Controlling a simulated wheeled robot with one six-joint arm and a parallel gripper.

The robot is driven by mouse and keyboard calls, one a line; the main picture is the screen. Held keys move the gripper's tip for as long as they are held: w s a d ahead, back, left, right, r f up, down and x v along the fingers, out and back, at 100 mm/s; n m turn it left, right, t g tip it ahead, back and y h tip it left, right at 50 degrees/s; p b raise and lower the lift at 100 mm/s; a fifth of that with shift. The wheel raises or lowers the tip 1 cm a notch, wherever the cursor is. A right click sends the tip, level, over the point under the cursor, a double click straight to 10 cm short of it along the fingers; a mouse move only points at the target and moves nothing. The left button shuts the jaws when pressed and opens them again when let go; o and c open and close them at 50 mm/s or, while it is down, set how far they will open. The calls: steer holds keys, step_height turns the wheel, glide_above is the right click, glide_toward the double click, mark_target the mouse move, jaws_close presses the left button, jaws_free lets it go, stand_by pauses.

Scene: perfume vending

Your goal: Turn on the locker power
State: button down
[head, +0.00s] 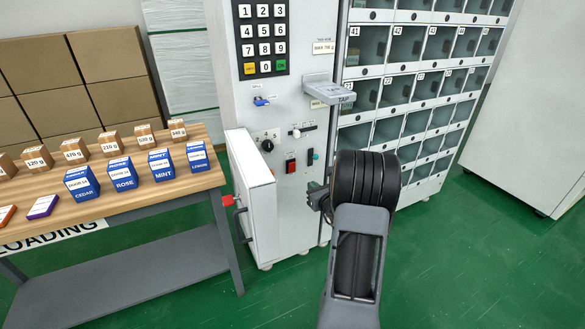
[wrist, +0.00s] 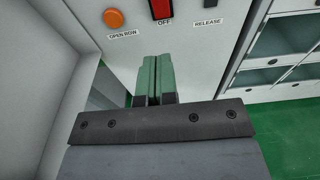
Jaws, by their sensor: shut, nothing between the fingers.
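The locker (head: 340,30) is a tall grey-white cabinet with a control panel on its front. A red rocker switch (head: 290,166) sits low on the panel. In the wrist view the red switch (wrist: 160,8) shows at the top edge, with the label OFF under it; its upper part is cut off. My gripper (head: 318,196) is in front of the lower panel, partly hidden by my dark wrist in the head view. In the wrist view my gripper (wrist: 154,60) has its green fingers together, empty, below the OFF label. I cannot tell whether they touch the panel.
An orange button (wrist: 113,18) labelled OPEN ROW is left of the switch; a RELEASE label (wrist: 207,23) is right. An open white door (head: 250,185) juts out left. A wooden table (head: 130,195) holds several boxes. Glass-fronted compartments (head: 405,90) stand right. Green floor lies clear.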

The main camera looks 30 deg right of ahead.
mark_target(293, 165)
steer(key=shift+d, duration=0.15)
steer(key=w, duration=0.4)
steer(key=w+d, duration=0.1)
steer(key=w, duration=0.3)
steer(key=w+f+b, duration=0.1)
steer(key=w, duration=0.3)
steer(key=shift+d, duration=0.3)
steer(key=shift+w+d+r, duration=0.1)
steer(key=shift+w+r, duration=0.05)
steer(key=shift+w, duration=0.65)
